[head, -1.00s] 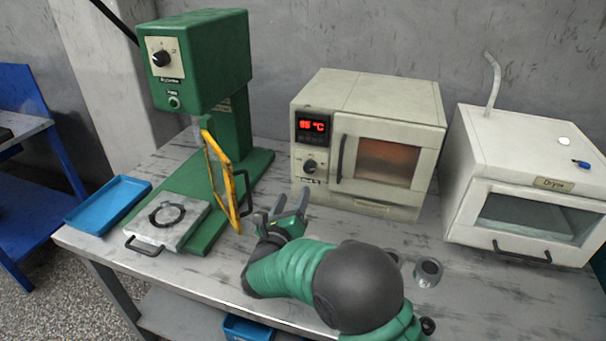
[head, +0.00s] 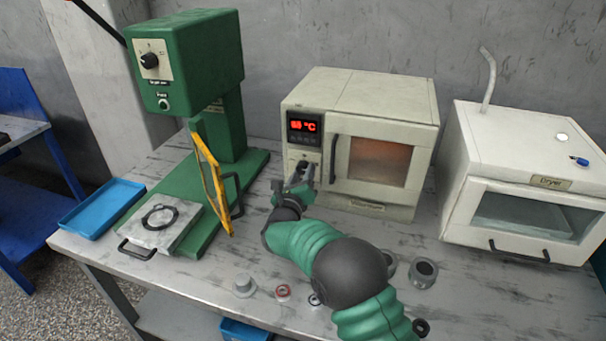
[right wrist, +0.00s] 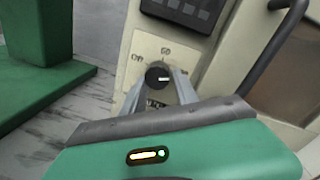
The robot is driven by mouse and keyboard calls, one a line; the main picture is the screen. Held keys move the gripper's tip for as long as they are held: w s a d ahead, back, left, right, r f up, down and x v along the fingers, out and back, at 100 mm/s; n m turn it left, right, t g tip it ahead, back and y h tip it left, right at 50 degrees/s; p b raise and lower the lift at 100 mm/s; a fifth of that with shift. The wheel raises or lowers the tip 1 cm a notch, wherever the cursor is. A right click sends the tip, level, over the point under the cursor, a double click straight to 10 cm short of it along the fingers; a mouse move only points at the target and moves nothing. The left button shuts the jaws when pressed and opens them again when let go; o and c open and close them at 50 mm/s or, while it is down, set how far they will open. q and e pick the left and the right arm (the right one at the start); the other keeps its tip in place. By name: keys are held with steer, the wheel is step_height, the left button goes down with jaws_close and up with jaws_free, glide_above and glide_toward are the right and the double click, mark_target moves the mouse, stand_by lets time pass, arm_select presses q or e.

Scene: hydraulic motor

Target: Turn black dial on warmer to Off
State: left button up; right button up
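The warmer (head: 385,105) is a beige oven with a red lit temperature display (head: 304,126). Its black dial (right wrist: 158,75) is on the front panel below a dark keypad; its white mark points right in the right wrist view. In the head view the gripper partly hides the dial. My left gripper is not in view.
A dark door handle (head: 333,160) stands close right of the right gripper. A green press (head: 190,70) with a yellow guard (head: 215,185) is to the left. A dryer (head: 520,150) is at the right. Small metal parts (head: 243,286) lie near the table's front.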

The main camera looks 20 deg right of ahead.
steer(key=shift+a, duration=0.3)
jaws_close()
steer(key=shift+d, duration=0.1)
